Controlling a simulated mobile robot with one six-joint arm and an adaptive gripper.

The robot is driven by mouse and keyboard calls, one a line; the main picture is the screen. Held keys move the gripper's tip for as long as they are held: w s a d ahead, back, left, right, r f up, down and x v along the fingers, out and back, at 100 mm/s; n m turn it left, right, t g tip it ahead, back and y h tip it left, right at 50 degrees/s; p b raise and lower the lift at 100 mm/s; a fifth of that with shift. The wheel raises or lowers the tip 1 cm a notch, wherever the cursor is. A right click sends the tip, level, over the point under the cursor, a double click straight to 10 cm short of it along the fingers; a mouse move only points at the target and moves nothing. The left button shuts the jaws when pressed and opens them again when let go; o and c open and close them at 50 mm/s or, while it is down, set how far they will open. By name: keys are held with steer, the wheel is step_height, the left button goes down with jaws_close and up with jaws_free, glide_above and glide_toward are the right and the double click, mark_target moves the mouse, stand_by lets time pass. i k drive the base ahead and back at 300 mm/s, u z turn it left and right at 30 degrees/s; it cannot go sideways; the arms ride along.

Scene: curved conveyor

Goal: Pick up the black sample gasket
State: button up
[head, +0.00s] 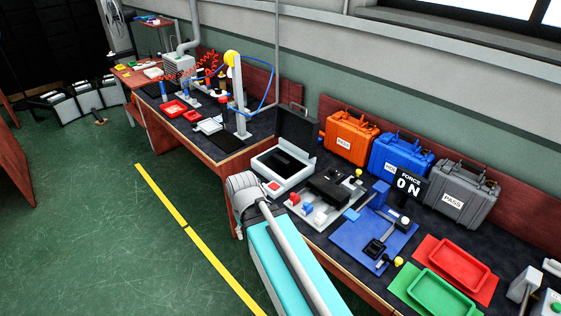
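A small black square frame (375,248), which looks like the black sample gasket, lies on the blue mat (345,235) on the workbench. It is small in the head view, so I cannot make out its details.
Near the gasket are a measuring stand (403,223) and a small yellow knob (398,261). A red tray (462,262) and a green tray (441,292) lie to the right. Orange (348,133), blue (400,163) and grey (461,193) cases stand behind. An open case (283,178) sits left.

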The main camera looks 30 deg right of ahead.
mark_target(278, 158)
steer(key=k, duration=0.65)
steer(key=u, duration=0.5)
steer(key=i, duration=2)
steer(key=z, duration=0.65)
